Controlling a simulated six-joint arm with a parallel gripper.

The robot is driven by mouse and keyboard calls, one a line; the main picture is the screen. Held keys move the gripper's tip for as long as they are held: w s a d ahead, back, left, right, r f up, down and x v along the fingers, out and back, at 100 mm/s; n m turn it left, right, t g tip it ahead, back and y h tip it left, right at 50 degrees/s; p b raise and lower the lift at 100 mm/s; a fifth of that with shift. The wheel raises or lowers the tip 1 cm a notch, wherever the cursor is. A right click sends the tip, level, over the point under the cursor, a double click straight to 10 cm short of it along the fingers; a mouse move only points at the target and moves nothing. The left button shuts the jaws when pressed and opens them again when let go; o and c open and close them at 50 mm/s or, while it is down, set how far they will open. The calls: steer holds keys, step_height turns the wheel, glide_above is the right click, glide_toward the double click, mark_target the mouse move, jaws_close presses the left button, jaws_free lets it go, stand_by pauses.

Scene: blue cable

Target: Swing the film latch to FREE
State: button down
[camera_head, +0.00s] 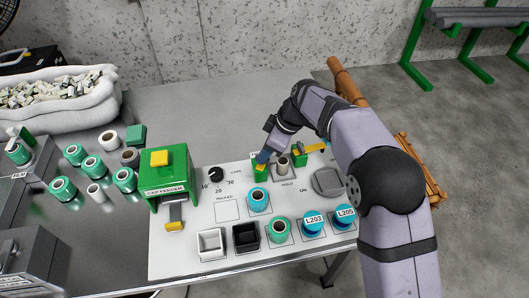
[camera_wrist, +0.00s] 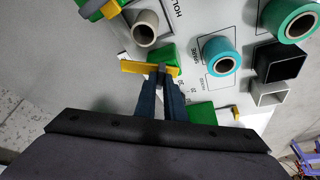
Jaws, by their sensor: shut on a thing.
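A green block (camera_wrist: 164,53) with a yellow lever (camera_wrist: 137,67) stands beside an upright cream tube (camera_wrist: 145,28). The lever lies across my gripper (camera_wrist: 160,74), whose dark blue fingers are shut on it. In the head view, my gripper (camera_head: 262,162) reaches down to the green block (camera_head: 260,173), left of the cream tube (camera_head: 283,165); the fingers largely hide the lever there. A second yellow lever (camera_head: 311,148) sits right of the tube. I cannot tell from labels which lever is the film latch. HOLD is printed near the tube; FREE is not readable.
Spools stand on the white panel (camera_head: 190,258), including a blue one (camera_head: 259,201) and a teal one (camera_head: 279,231). A white bin (camera_head: 211,244) and a black bin (camera_head: 246,237) are at the front. The green cap feeder (camera_head: 167,177) stands left.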

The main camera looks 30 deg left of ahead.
steer(key=n+p, duration=0.1)
steer(key=n, duration=0.1)
steer(key=n+g+p, duration=0.1)
steer(key=n+p, duration=0.1)
steer(key=shift+w+r+h, duration=0.15)
steer(key=shift+h, duration=0.15)
steer(key=shift+a+n+g+h+p, duration=0.1)
steer(key=shift+n+g+h+p, duration=0.25)
steer(key=shift+n+p, duration=0.55)
steer(key=shift+n, duration=0.3)
steer(key=c, duration=1.8)
jaws_free()
steer(key=shift+c, duration=0.2)
steer(key=shift+g, duration=0.25)
steer(key=shift+w, duration=0.1)
steer(key=v, duration=0.7)
